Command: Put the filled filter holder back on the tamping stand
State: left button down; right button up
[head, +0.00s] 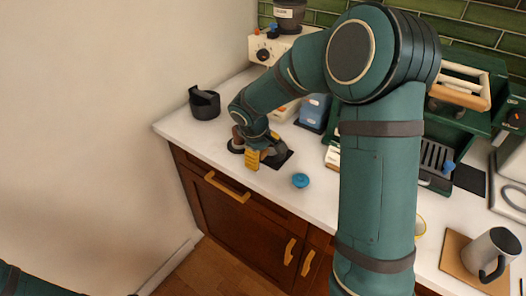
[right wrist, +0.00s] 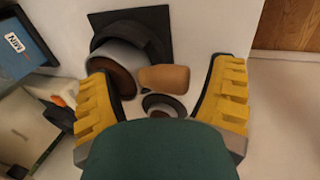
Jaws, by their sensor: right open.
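The filter holder, a grey cup with brown grounds (right wrist: 112,74) and a wooden handle (right wrist: 165,78), shows in the right wrist view. Its cup is at the black tamping stand, whose square base (right wrist: 152,24) shows behind it. I cannot tell whether the cup is seated. The stand's dark base also shows in the head view (head: 281,161), beside my right gripper (head: 260,157). My right gripper is open over the counter, its yellow fingers (right wrist: 160,102) apart on either side of the handle, with a gap visible on the right. The arm hides much of the holder in the head view. My left gripper is out of view.
A small dark ringed round piece (right wrist: 163,106) lies between the fingers, near the handle. A blue box (head: 314,110) stands behind the gripper, a black cup (head: 204,103) to its left. Counter left of the gripper is mostly clear.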

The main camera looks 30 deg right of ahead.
jog(key=v, duration=1.2)
dwell(0.3)
